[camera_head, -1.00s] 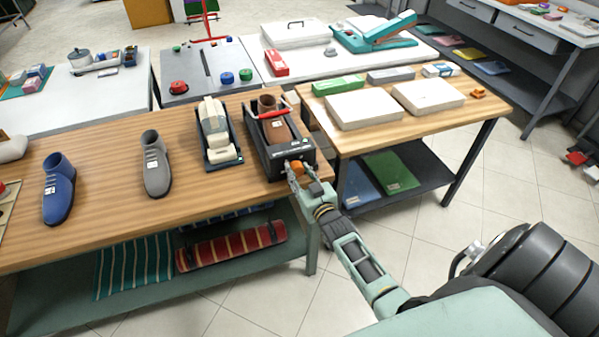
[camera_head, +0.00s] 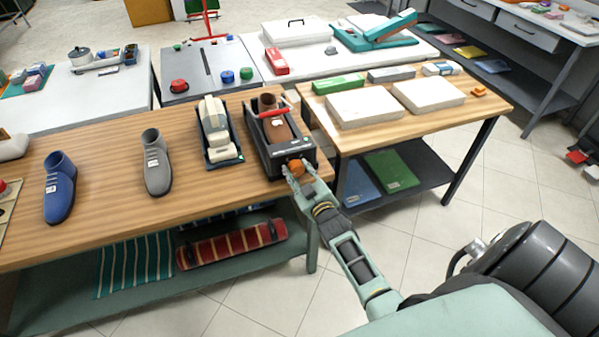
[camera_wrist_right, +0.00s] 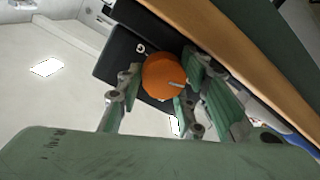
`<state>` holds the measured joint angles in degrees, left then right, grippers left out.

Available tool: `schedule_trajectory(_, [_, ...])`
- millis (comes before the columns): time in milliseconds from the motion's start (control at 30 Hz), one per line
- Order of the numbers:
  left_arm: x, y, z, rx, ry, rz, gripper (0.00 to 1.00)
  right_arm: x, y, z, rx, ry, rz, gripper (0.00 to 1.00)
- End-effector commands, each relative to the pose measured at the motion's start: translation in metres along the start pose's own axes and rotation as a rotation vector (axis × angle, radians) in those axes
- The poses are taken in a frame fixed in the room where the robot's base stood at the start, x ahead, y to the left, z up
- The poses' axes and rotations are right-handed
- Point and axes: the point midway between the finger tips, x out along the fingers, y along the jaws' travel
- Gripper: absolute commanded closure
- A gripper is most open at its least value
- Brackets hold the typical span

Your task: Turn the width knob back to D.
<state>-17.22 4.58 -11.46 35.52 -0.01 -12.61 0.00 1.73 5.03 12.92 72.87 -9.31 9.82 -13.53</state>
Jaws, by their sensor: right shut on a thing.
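The orange width knob (camera_head: 297,168) is on the front end of a dark shoe-stretching machine (camera_head: 296,141), which stands at the right end of the wooden bench. A brown shoe (camera_head: 281,128) sits in the machine, with a red handle across it. My right gripper (camera_head: 298,174) is at the knob, its fingers on either side and shut on it. The right wrist view shows the knob (camera_wrist_right: 163,77) between the green fingers, with a pale pointer mark on its face. The letters around the knob are too small to read. My left gripper is not in view.
A second device (camera_head: 217,133) with cream parts stands left of the machine. A grey shoe (camera_head: 156,165) and a blue shoe (camera_head: 60,188) stand further left on the bench. A side table (camera_head: 400,135) with white boxes is to the right.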

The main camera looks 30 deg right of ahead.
Motion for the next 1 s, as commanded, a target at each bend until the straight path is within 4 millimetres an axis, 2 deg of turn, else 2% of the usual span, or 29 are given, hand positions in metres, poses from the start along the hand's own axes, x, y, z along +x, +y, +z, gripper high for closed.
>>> schedule_trajectory(167, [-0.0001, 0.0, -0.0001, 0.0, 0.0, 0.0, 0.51, 0.0003, 0.004, 0.0006, -0.006, 0.0, 0.005, 0.92])
schedule_trajectory(200, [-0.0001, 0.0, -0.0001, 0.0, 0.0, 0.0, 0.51, 0.0003, 0.004, 0.0005, -0.006, 0.0, 0.005, 0.63])
schedule_trajectory(367, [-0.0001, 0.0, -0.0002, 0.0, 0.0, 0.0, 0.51, 0.0003, 0.0031, 0.0003, -0.004, 0.0, 0.004, 0.5])
schedule_trajectory(667, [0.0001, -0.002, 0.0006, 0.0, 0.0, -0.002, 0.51, 0.0001, 0.0013, 0.0001, 0.006, 0.001, 0.001, 0.5])
schedule_trajectory(767, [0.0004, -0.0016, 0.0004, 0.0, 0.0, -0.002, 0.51, 0.0001, 0.0015, 0.001, 0.056, 0.004, -0.002, 0.5])
schedule_trajectory(867, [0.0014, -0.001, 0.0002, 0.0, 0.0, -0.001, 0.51, 0.0001, 0.001, 0.0024, 0.165, 0.01, -0.011, 0.5])
schedule_trajectory(1000, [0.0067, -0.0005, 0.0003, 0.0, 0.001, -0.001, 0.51, 0.0003, 0.0006, 0.0053, 0.406, 0.026, -0.025, 0.5])
